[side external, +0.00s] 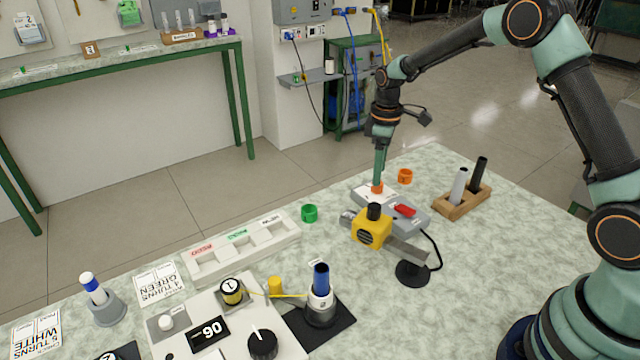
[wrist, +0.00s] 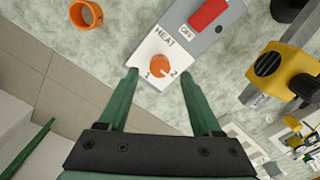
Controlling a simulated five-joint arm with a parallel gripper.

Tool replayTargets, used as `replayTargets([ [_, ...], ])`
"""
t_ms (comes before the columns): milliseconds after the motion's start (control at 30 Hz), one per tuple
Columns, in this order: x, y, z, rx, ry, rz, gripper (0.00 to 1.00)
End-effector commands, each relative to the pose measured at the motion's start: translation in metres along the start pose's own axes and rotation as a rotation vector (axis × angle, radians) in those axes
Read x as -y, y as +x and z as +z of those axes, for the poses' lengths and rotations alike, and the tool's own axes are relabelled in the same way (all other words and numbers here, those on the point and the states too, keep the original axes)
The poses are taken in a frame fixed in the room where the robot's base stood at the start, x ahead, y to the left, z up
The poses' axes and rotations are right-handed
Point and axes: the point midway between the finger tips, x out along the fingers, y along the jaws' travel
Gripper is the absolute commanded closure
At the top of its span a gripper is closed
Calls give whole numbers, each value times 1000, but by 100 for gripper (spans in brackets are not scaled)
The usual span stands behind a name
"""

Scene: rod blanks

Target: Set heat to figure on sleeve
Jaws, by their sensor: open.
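The grey heat box (side external: 412,210) has a white HEAT plate (wrist: 147,56) with an orange knob (wrist: 160,66) between the figures 1 and 2. A small pale mark on the knob seems to face the 2. A red switch (wrist: 209,14) beside it is labelled OFF. My gripper (wrist: 160,74) is open, its green fingers on either side of the knob; contact is unclear. In the side view my gripper (side external: 378,184) points down at the knob. An orange ring (side external: 405,176) and a green ring (side external: 309,213) lie nearby; I read no figure on either.
A yellow tool (side external: 371,232) on a black stand is close in front of the box. A wooden block (side external: 462,203) holds a white rod and a black rod. A blue rod (side external: 321,275) stands in a holder. A white tray (side external: 242,249) and a panel reading 90 (side external: 209,333) are left.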

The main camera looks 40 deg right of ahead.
Motion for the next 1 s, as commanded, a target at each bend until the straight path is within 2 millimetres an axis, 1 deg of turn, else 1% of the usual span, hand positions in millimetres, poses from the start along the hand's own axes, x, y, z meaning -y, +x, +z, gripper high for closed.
replayTargets([
  [33,-1,-13,-1,-4,0,4,34],
  [200,-1,-48,-1,-4,0,3,34],
  [300,-1,-65,-1,-4,0,4,34],
  [400,-1,-78,-1,-3,0,3,34],
  [500,0,-86,0,-2,0,2,34],
  [600,0,-89,0,-1,0,1,34],
  [900,0,-90,0,-1,0,1,34],
  [1000,3,-96,1,-9,11,8,34],
])
